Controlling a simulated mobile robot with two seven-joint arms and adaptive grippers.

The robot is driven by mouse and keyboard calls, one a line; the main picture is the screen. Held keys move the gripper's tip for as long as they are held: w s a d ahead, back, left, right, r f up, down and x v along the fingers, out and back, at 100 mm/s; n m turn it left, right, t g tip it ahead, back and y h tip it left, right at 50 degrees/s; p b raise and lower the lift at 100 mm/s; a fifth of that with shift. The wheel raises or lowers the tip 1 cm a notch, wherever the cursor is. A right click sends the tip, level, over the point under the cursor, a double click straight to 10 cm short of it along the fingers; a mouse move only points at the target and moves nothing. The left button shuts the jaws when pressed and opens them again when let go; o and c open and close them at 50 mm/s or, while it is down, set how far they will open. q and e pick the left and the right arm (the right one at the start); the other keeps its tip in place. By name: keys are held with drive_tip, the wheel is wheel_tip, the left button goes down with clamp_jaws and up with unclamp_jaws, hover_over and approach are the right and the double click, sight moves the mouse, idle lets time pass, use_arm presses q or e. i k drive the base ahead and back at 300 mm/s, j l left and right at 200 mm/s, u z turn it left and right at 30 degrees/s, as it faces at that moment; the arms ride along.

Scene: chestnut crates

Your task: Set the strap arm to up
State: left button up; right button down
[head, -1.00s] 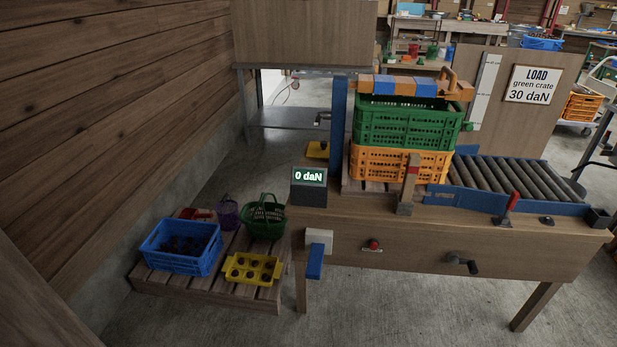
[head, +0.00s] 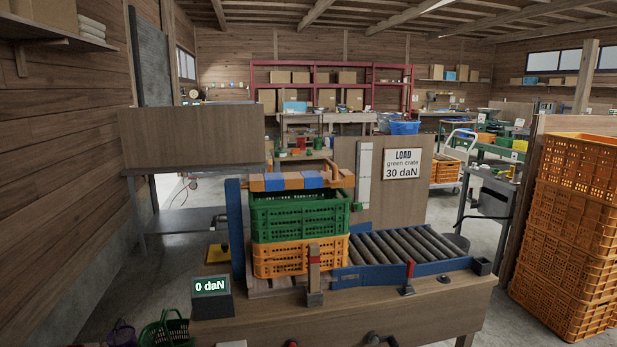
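The beam that looks like the strap arm (head: 297,181), orange-brown with blue bands, lies level across the top of the green crate (head: 300,216). A wooden handle (head: 334,170) is at its right end. Its left end is by a blue post (head: 236,230). The green crate sits on an orange crate (head: 282,260) on the wooden bench. Neither of my grippers is in view.
A display (head: 211,286) reads 0 daN at the bench's left. A short wooden post (head: 314,272) and a red-handled lever (head: 409,276) stand along the front, before a roller conveyor (head: 400,246). Stacked orange crates (head: 570,230) stand at right. A sign (head: 402,164) reads "LOAD green crate 30 daN".

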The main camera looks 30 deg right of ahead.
sight(337, 179)
drive_tip(key=i+l, duration=0.15)
drive_tip(key=l, duration=0.2)
drive_tip(key=i+l, duration=0.1)
drive_tip(key=l, duration=0.25)
drive_tip(key=i+l, duration=0.15)
drive_tip(key=l, duration=0.2)
drive_tip(key=i+l, duration=0.1)
drive_tip(key=l, duration=0.25)
drive_tip(key=i+l+z, duration=0.1)
drive_tip(key=l, duration=0.25)
